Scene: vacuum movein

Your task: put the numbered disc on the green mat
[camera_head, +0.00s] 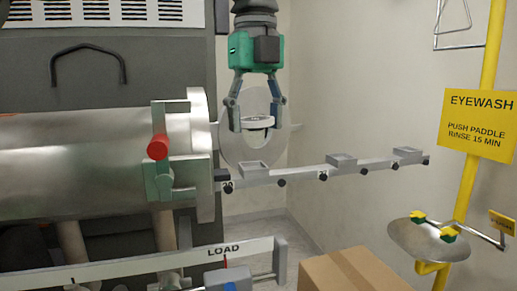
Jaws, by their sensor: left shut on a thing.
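My left gripper (256,118) hangs down from the top centre with a green body and grey fingers. It is shut on a small flat disc (257,122), white on top with a dark part beneath. Marks on its face are too small to read. The disc is held about level in the air, in front of a round grey plate and above a metal rail. No green mat is visible in the view. My right gripper is not in view.
A metal cylinder chamber (85,150) with a red-knobbed clamp (158,146) stands left. A rail (300,176) with small trays runs right. The round plate (235,146) is behind the gripper. A LOAD bar (150,262), cardboard box (350,272) and eyewash basin (428,240) are lower.

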